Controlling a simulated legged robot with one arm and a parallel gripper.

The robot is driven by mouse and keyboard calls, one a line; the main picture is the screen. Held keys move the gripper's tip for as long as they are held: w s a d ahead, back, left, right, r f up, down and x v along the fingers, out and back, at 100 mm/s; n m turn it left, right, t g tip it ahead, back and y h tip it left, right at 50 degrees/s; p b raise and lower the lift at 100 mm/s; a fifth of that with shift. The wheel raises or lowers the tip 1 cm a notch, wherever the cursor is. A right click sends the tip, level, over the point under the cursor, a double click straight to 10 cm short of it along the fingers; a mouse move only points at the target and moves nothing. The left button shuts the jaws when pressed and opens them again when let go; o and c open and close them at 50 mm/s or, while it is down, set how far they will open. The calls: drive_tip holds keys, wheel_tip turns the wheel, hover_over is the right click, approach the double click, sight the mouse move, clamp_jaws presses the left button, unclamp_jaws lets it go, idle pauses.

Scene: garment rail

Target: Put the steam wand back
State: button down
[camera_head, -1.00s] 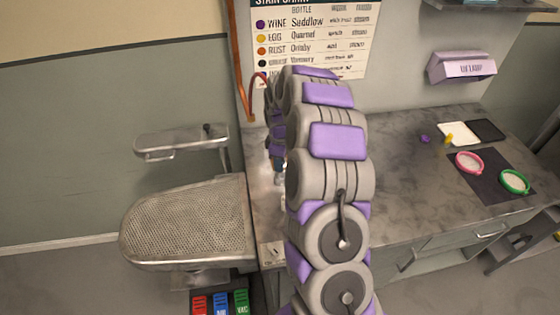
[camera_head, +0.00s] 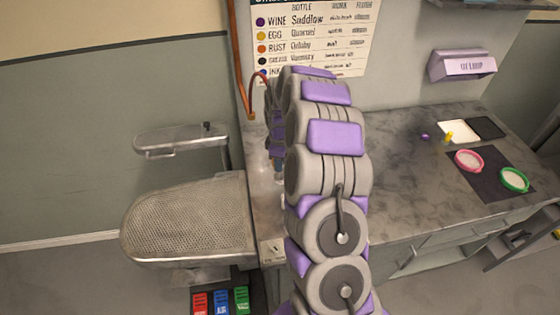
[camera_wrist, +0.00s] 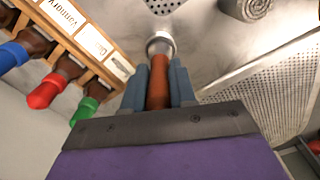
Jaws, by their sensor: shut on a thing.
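The steam wand (camera_wrist: 158,88) shows in the wrist view as a copper-brown grip with a pale metal collar at its far end. My gripper (camera_wrist: 160,80) is shut on it, with one blue-grey finger on each side of the grip. In the head view, my arm hides most of the gripper and wand, low over the counter's left end. A copper hose (camera_head: 237,60) runs down the wall and curves behind my arm. The wand's holder cannot be made out.
A perforated pressing board (camera_head: 190,222) and a smaller metal arm board (camera_head: 180,140) are left of the counter (camera_head: 400,165). The wrist view shows a rack (camera_wrist: 85,40) of capped bottles, a rolled grey cloth (camera_wrist: 245,6) and a perforated metal plate (camera_wrist: 165,5).

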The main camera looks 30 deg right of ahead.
drive_tip(key=shift+f, duration=0.2)
drive_tip(key=c, duration=0.8)
unclamp_jaws()
drive_tip(key=shift+c, duration=0.2)
drive_tip(key=shift+o, duration=0.4)
drive_tip(key=shift+o, duration=1.3)
drive_tip(key=shift+r, duration=0.2)
drive_tip(key=shift+r+p, duration=1.6)
drive_tip(key=shift+r, duration=1.95)
